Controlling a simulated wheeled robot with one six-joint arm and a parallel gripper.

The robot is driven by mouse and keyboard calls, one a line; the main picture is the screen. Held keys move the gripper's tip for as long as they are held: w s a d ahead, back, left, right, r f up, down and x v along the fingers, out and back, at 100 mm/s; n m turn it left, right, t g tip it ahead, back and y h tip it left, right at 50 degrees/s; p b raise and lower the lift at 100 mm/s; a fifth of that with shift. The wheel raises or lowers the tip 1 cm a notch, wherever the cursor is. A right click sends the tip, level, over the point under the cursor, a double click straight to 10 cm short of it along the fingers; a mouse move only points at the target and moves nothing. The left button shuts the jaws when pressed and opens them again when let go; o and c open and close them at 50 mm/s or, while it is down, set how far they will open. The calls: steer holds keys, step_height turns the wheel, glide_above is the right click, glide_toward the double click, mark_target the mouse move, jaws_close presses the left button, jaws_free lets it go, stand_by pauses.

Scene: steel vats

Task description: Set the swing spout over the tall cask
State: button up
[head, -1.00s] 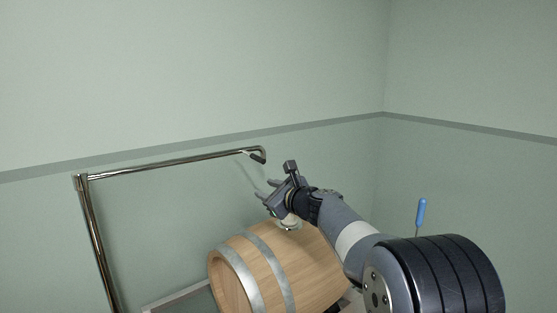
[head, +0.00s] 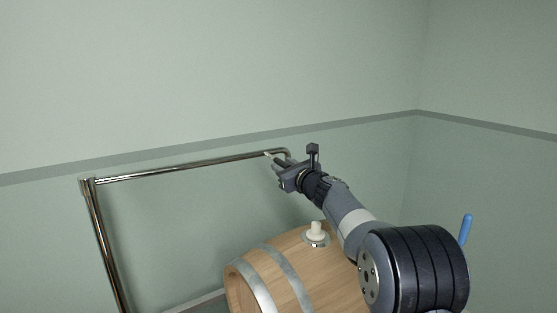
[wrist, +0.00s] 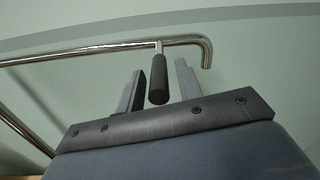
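The swing spout (head: 185,168) is a shiny steel pipe running level from an upright post at the left, its tip bent down at the right. A black handle (wrist: 158,82) hangs from the pipe near the bend in the wrist view. My gripper (head: 275,162) is open at the spout's end. In the wrist view its two fingers (wrist: 160,85) stand on either side of the handle, with gaps showing. A wooden cask (head: 262,292) with grey hoops lies on its side below; I cannot tell whether it is the tall cask.
A white bung (head: 316,231) sits on top of the cask, below my arm. A blue-handled thing (head: 466,229) stands at the right, partly behind my arm. A plain green wall is behind. The space under the pipe, left of the cask, is clear.

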steer(key=shift+w+a, duration=0.25)
steer(key=shift+w, duration=0.15)
steer(key=shift+c, duration=0.5)
jaws_close()
